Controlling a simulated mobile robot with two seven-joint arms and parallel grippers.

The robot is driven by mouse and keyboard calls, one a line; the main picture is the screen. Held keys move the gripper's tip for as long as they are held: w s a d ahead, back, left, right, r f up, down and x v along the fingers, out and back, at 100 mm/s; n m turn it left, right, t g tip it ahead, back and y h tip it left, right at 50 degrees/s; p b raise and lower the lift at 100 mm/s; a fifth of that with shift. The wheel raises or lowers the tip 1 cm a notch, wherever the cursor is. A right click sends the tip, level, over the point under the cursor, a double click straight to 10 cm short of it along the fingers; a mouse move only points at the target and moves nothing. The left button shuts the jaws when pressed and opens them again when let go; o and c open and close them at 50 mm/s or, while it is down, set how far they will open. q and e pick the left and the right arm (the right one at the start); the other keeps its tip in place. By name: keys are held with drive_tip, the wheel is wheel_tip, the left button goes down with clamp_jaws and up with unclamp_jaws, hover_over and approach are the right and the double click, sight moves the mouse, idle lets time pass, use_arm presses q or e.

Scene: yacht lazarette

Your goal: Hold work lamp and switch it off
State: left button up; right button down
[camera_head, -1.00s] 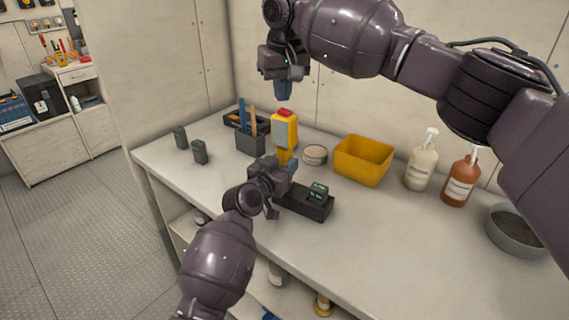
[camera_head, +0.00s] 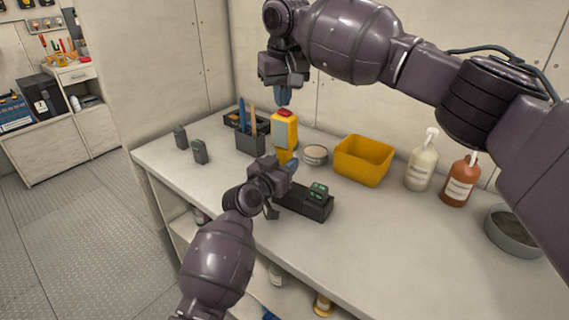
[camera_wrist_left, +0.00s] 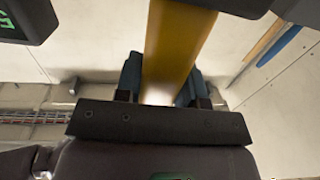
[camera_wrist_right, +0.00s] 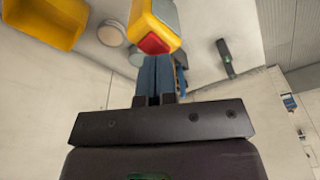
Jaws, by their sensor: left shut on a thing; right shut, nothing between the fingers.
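The work lamp (camera_head: 291,130) is yellow with a grey panel and a red button (camera_head: 286,113) on top, and it stands upright. My left gripper (camera_head: 291,166) is shut on its lower body. In the left wrist view, the yellow body (camera_wrist_left: 176,50) sits between the blue fingers. Whether its base touches the bench cannot be told. My right gripper (camera_head: 284,101) is shut and empty, pointing down just above the red button. In the right wrist view, the red button (camera_wrist_right: 154,44) is just beyond the fingertips (camera_wrist_right: 154,62). A small gap seems to remain.
A black charger (camera_head: 292,201) with a green-marked battery is right of my left gripper. Two dark batteries (camera_head: 200,152) stand at the left.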

drive_tip(key=shift+f, duration=0.7)
idle(0.4)
drive_tip(key=shift+r, duration=3.6)
